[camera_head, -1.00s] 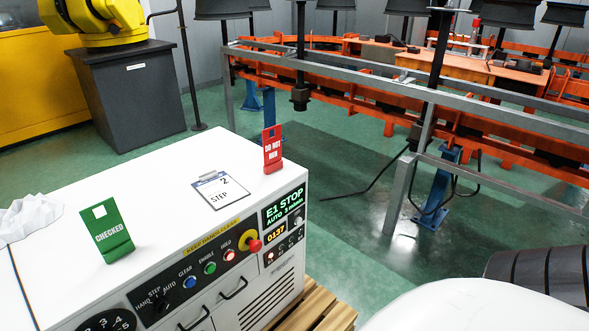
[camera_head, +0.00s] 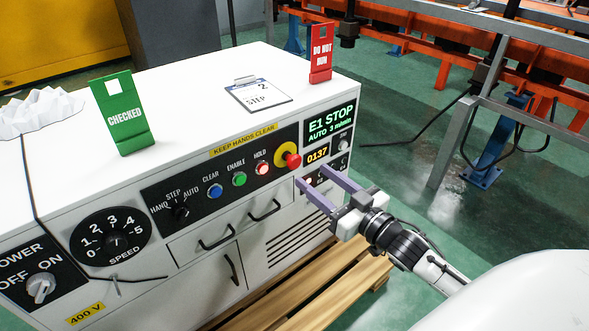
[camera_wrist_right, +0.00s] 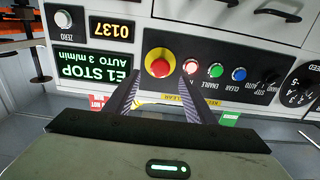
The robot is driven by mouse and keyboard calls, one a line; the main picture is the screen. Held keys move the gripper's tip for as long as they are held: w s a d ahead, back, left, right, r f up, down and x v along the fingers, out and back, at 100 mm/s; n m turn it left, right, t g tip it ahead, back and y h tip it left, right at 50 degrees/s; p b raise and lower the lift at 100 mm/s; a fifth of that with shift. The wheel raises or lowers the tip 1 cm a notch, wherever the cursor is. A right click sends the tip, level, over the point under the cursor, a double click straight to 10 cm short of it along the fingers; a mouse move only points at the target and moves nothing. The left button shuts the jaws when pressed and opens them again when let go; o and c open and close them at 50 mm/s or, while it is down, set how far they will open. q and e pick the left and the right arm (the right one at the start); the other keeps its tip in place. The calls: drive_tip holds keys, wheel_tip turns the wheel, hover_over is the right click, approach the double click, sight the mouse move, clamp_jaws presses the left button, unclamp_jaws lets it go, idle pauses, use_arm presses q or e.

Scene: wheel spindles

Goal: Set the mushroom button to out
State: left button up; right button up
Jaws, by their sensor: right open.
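The red mushroom button (camera_head: 291,159) sits on a yellow round base on the cabinet's front panel, left of the green E1 STOP display. It also shows in the right wrist view (camera_wrist_right: 158,63), upside down. I cannot tell from its look whether it is in or out. My right gripper (camera_head: 320,179) is open and empty, its fingers pointing at the panel just below and right of the button. In the wrist view its fingertips (camera_wrist_right: 160,84) lie on either side of the lower part of the button, apart from it as far as I can tell. My left gripper is not in view.
The panel holds a lit red HOLD button (camera_head: 262,168), a green ENABLE button (camera_head: 239,179), a blue CLEAR button (camera_head: 214,190) and a mode knob (camera_head: 180,212).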

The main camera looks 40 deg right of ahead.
sight(296, 164)
drive_tip(key=w, duration=0.3)
drive_tip(key=w+b, duration=0.1)
drive_tip(key=w, duration=0.1)
drive_tip(key=w+b, duration=0.1)
drive_tip(key=w, duration=0.2)
drive_tip(key=shift+w+a, duration=0.35)
drive_tip(key=shift+a, duration=0.05)
drive_tip(key=shift+c, duration=0.3)
